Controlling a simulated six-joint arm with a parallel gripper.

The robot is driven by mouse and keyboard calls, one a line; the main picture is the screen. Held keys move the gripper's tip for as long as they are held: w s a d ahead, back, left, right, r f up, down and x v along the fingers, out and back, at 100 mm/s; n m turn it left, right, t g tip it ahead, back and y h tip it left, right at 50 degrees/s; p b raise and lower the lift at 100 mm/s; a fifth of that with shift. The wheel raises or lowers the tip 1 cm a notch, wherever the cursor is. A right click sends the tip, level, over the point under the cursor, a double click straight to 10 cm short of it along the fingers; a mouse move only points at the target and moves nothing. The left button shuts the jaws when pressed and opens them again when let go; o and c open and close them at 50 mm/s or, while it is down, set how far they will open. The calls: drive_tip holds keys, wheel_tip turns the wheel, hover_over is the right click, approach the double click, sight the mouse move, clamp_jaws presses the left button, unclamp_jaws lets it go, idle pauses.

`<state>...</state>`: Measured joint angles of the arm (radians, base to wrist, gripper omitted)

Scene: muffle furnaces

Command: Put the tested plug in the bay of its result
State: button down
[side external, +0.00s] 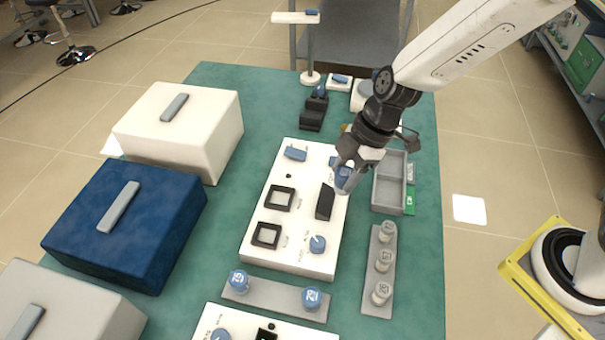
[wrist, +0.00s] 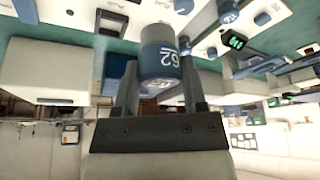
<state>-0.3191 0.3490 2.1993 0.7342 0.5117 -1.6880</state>
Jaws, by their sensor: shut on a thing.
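My gripper (side external: 350,165) is shut on a blue plug (side external: 343,178), held above the upper right part of the white control panel (side external: 262,232). In the wrist view the plug (wrist: 158,62) sits between the fingers of my gripper (wrist: 157,92); it has a grey-white cap, a blue body and a white number that looks like 62. A grey tray of bays (side external: 375,192) lies just right of the gripper, with a green label and a grey label along its right side. The bays that show look empty; the arm partly hides the tray's upper end.
Grey plugs (side external: 384,260) stand in a rack below the tray. Two blue plugs (side external: 238,280) stand in a rack in front of the panel. White, blue and grey furnaces (side external: 125,225) line the left. A post stand (side external: 310,50) and small black block (side external: 312,118) stand behind.

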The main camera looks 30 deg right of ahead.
drive_tip(key=w+d+f, duration=0.1)
drive_tip(key=d+f, duration=0.2)
drive_tip(key=d, duration=0.5)
drive_tip(key=d+f, duration=0.3)
drive_tip(key=d, duration=0.6)
drive_tip(key=shift+w+d+f, duration=0.15)
drive_tip(key=shift+w+f, duration=0.2)
drive_tip(key=shift+w, duration=0.05)
drive_tip(key=shift+f, duration=0.15)
drive_tip(key=shift+f, duration=2.75)
drive_tip(key=shift+f, duration=1.75)
drive_tip(key=shift+c, duration=0.3)
unclamp_jaws()
drive_tip(key=shift+o, duration=0.3)
drive_tip(key=shift+r, duration=0.2)
